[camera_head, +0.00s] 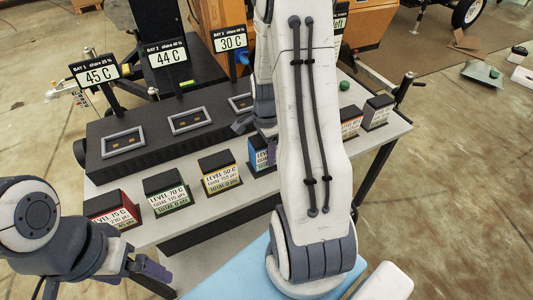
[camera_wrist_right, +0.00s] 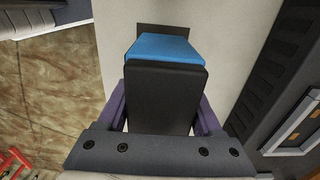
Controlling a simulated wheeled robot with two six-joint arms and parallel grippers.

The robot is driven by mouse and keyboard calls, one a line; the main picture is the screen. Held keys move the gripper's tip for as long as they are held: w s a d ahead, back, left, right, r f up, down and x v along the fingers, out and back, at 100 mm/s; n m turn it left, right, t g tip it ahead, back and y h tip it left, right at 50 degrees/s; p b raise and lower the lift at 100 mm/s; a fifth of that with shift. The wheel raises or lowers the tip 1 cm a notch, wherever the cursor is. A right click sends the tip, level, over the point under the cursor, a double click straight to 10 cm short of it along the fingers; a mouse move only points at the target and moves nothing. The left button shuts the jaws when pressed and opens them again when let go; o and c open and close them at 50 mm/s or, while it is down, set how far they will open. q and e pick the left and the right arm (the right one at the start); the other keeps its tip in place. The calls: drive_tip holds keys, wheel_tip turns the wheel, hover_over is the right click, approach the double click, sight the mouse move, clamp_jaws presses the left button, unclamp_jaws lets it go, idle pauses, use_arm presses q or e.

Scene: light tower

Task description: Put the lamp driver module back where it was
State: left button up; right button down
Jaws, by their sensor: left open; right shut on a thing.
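My right gripper (camera_wrist_right: 160,110) is shut on a black block (camera_wrist_right: 165,95), held between its purple fingers. A blue face (camera_wrist_right: 162,48) shows directly beyond the block; I cannot tell whether it is part of the same piece. In the head view my right gripper (camera_head: 260,133) is mostly hidden by my arm, just above a blue-labelled box (camera_head: 260,155) in the front row. The long black rack behind has grey-framed bays, and the left bay (camera_head: 124,141) and middle bay (camera_head: 190,120) show empty. My left gripper (camera_head: 137,272) is open and empty at lower left, in front of the table.
Red (camera_head: 110,208), green (camera_head: 167,192) and yellow (camera_head: 219,173) labelled boxes line the table's front. Two more boxes (camera_head: 377,112) stand at the right end. Temperature signs (camera_head: 95,71) rise behind the rack. My right arm hides the middle of the table.

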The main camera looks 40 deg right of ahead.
drive_tip(key=shift+f, duration=0.65)
drive_tip(key=shift+f, duration=0.2)
drive_tip(key=shift+c, duration=0.2)
unclamp_jaws()
wheel_tip(320, 180, up, 12)
drive_tip(key=shift+r+p, duration=0.2)
drive_tip(key=shift+p, duration=0.3)
drive_tip(key=shift+f, duration=0.15)
